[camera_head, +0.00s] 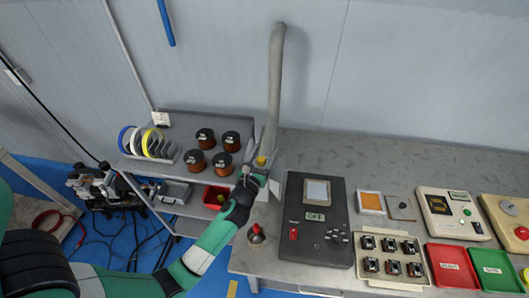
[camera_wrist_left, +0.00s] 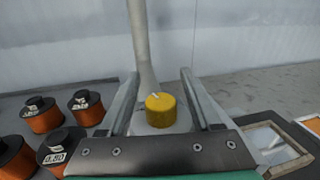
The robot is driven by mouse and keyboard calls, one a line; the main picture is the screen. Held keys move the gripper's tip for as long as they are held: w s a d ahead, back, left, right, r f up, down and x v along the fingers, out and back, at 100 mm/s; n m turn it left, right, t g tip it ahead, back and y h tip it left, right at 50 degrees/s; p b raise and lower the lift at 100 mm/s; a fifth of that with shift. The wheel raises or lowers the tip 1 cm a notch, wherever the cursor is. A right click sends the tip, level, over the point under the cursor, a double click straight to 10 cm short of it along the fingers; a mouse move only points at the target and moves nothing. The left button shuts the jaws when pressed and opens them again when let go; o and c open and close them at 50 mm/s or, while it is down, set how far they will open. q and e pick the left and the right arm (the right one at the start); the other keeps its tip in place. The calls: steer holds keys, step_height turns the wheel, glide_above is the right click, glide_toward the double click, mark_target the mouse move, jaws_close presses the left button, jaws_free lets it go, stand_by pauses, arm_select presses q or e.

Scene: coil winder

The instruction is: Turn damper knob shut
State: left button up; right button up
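The yellow damper knob (camera_head: 261,161) sits at the foot of a grey duct pipe (camera_head: 275,75) at the back left of the bench. In the left wrist view the knob (camera_wrist_left: 161,108) has a pale pointer mark on top and stands between the fingers, with a visible gap on each side. My left gripper (camera_head: 264,168) is open around the knob. The fingers (camera_wrist_left: 160,80) reach past it on both sides and hold nothing. The knob's lower part is hidden behind the gripper body. My right gripper is in neither view.
Several copper wire spools (camera_head: 195,161) stand left of the pipe, beside a rack of coloured discs (camera_head: 150,143). A dark control panel (camera_head: 317,222) reading OFF lies to the right. A red knob (camera_head: 256,231) is on the bench's front edge. A red bin (camera_head: 216,197) sits below.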

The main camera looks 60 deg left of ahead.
arm_select(q)
jaws_close()
steer(key=shift+f+n+g+y+b, duration=0.35)
steer(key=shift+n+g+y+b, duration=0.45)
steer(key=shift+b, duration=0.45)
steer(key=n+g, duration=0.1)
steer(key=g+y+b, duration=0.1)
steer(key=shift+s+a+r+n+g, duration=0.2)
steer(key=shift+s+n+g, duration=0.1)
steer(key=shift+n, duration=0.1)
steer(key=shift+s+a+r+n+g+y+b, duration=0.1)
steer(key=shift+n+g+y+b, duration=0.15)
steer(key=shift+g, duration=0.25)
steer(key=shift+s+n+g+y+b, duration=0.1)
steer(key=shift+n+g+y, duration=0.25)
steer(key=shift+g, duration=0.15)
steer(key=shift+o, duration=0.5)
jaws_free()
